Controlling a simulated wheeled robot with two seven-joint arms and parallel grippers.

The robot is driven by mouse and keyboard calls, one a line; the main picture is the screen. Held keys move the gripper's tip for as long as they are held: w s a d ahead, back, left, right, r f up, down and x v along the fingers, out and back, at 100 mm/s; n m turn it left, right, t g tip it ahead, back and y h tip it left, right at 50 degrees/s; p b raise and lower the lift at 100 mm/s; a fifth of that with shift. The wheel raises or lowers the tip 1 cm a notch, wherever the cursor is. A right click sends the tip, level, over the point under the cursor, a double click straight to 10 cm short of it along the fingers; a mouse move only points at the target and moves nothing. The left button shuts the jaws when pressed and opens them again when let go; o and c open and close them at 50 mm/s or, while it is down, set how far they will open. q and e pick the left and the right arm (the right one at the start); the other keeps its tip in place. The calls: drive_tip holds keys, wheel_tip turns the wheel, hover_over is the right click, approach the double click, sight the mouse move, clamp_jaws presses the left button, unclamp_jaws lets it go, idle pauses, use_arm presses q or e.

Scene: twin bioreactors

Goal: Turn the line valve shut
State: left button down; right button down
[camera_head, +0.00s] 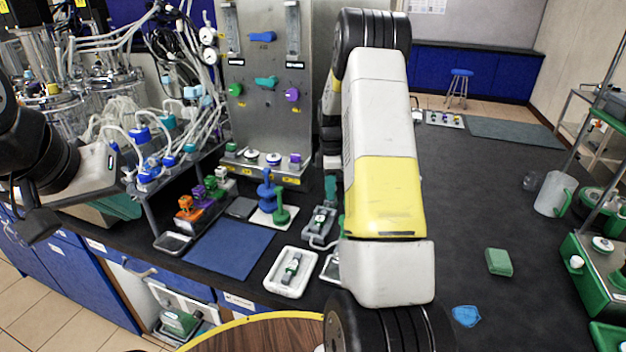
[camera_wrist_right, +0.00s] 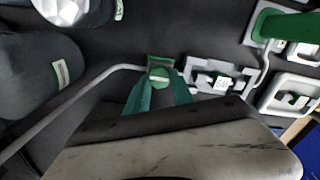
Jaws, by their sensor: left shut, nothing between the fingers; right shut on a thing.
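The line valve (camera_wrist_right: 159,74) shows in the right wrist view as a small green body with a round face, set in a grey line (camera_wrist_right: 95,78). My right gripper (camera_wrist_right: 160,87) is shut on it, with one teal finger on each side. In the head view my own right arm covers the valve and the right gripper. My left gripper (camera_head: 39,226) is shut and empty at the far left of the head view, near the bench's front edge, well away from the valve.
Beside the valve, a grey holder (camera_wrist_right: 218,76) stands along the line. A white tray (camera_head: 275,282) and a blue mat (camera_head: 228,250) lie on the bench. A steel panel (camera_head: 262,110) with coloured knobs stands behind. The dark bench (camera_head: 480,205) right of my arm is mostly clear.

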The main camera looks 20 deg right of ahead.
drive_tip(key=shift+m, duration=0.4)
drive_tip(key=m, duration=0.4)
drive_tip(key=shift+w, duration=0.15)
drive_tip(key=m, duration=0.4)
drive_tip(key=shift+d, duration=0.15)
drive_tip(key=m, duration=0.5)
drive_tip(key=shift+r, duration=0.1)
drive_tip(key=m, duration=0.4)
drive_tip(key=shift+w+d, duration=0.1)
drive_tip(key=shift+d, duration=0.05)
drive_tip(key=shift+m, duration=0.3)
drive_tip(key=c, duration=1.1)
unclamp_jaws()
